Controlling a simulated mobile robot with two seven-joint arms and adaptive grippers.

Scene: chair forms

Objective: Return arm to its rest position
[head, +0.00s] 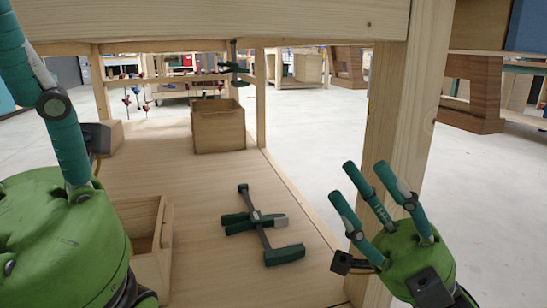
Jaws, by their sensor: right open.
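My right gripper (362,178) is at the lower right, in front of a wooden post. Its teal fingers point up and to the left, spread apart, with nothing between them. My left gripper (62,130) fills the left edge, close to the camera. One long teal finger points up from its green body; its other fingers are cut off or hidden, so its opening cannot be told. No object shows in the visible part of it.
A wooden post (408,105) stands right behind my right gripper; a beam (230,20) crosses above. On the wooden shelf (205,200) lie green-and-black clamps (256,221), an open box (150,262) and a farther box (218,127).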

